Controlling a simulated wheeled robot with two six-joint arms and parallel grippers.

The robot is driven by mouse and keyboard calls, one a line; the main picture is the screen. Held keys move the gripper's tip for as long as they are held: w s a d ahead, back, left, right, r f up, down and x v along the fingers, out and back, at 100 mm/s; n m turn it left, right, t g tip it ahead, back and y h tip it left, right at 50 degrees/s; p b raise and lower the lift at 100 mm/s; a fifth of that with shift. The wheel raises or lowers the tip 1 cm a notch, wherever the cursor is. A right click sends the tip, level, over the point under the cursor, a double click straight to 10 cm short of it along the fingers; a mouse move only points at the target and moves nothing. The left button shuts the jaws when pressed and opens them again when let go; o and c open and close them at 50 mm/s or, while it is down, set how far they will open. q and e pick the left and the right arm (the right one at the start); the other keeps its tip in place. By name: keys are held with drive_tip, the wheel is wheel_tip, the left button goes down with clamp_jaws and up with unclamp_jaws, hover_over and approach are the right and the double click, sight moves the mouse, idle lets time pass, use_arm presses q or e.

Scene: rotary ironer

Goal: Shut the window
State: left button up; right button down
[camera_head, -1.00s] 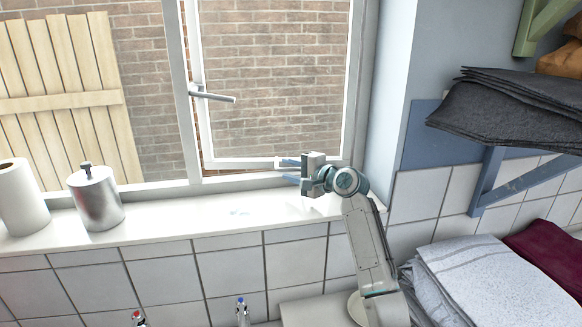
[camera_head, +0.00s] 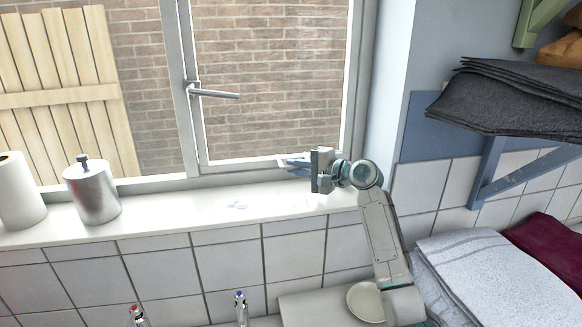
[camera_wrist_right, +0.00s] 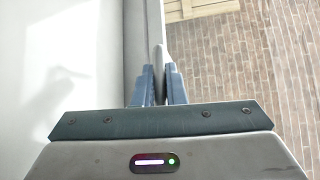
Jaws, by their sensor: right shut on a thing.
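The window sash (camera_head: 202,130) is a white frame with a brick wall showing through it. Its left stile lies close against the middle post, and I cannot tell whether any narrow gap is left. The grey handle (camera_head: 219,94) on that stile points right, about level. My right gripper (camera_head: 287,163) is at the sash's bottom rail, right of its middle, just above the sill. In the right wrist view its two blue fingers (camera_wrist_right: 160,75) are closed on the thin sash edge. The exact contact is partly hidden. My left gripper is not in view.
A paper roll (camera_head: 17,192) and a metal canister (camera_head: 92,190) stand on the white sill (camera_head: 160,217) at the left. Dark folded cloths (camera_head: 510,100) lie on a shelf at right, with towels (camera_head: 490,275) below. The middle sill is clear.

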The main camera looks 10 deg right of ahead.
drive_tip(key=shift+s+f, duration=0.15)
drive_tip(key=c, duration=1.5)
unclamp_jaws()
drive_tip(key=shift+s+d, duration=0.1)
drive_tip(key=shift+d, duration=0.05)
drive_tip(key=shift+s, duration=0.1)
drive_tip(key=shift+d, duration=0.2)
drive_tip(key=b+v, duration=0.3)
drive_tip(key=v, duration=0.3)
drive_tip(key=shift+s+d, duration=0.15)
drive_tip(key=shift+d, duration=0.05)
drive_tip(key=shift+s+d, duration=0.3)
drive_tip(key=shift+s, duration=0.05)
drive_tip(key=shift+r, duration=0.25)
